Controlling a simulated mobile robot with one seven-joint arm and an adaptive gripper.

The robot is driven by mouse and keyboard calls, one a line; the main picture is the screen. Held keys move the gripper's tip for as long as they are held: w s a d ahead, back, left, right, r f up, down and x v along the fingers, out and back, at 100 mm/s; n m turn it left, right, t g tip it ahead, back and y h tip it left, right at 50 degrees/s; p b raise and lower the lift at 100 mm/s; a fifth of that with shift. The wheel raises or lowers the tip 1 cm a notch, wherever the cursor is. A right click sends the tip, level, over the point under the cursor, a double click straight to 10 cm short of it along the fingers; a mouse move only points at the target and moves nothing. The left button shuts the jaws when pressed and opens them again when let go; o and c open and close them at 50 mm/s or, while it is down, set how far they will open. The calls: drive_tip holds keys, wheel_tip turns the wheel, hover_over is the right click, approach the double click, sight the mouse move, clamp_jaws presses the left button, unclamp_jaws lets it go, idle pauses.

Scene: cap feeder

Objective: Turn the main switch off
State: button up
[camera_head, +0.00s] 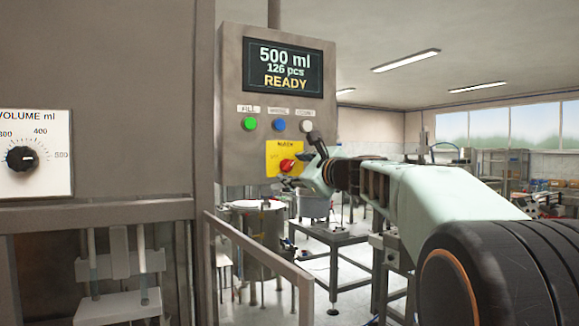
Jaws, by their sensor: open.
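The main switch (287,165) is a red rotary knob on a yellow plate (272,153), low on the grey control panel (231,110). My gripper (298,158) is at the panel's lower right, just beside the red knob. Its dark fingers are apart, one above and one below the knob's height. Whether a finger touches the knob cannot be told. The knob's exact angle is too small to read. The panel screen (283,68) shows "500 ml", "126 pcs" and "READY".
Green (249,124), blue (279,125) and white (307,125) buttons sit above the yellow plate. A volume dial (22,158) is on the left machine front. A metal rail (258,250) and a steel drum (262,228) stand below the panel. A table (335,238) is behind.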

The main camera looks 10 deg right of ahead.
drive_tip(key=c, duration=1.1)
drive_tip(key=shift+c, duration=0.2)
drive_tip(key=shift+f+n+b, duration=0.1)
drive_tip(key=shift+n+b, duration=0.2)
drive_tip(key=shift+b, duration=0.1)
drive_tip(key=n+b, duration=0.2)
drive_tip(key=shift+n+b, duration=0.3)
drive_tip(key=shift+n, duration=0.1)
drive_tip(key=n+b, duration=0.4)
drive_tip(key=n, duration=0.1)
drive_tip(key=shift+d, duration=0.1)
drive_tip(key=n, duration=0.1)
drive_tip(key=n+b, duration=0.1)
drive_tip(key=n, duration=0.1)
drive_tip(key=n+b, duration=0.1)
drive_tip(key=n, duration=0.1)
drive_tip(key=shift+r, duration=0.25)
drive_tip(key=shift+r+n+b, duration=0.15)
drive_tip(key=shift+n+b, duration=0.95)
drive_tip(key=shift+n, duration=1.1)
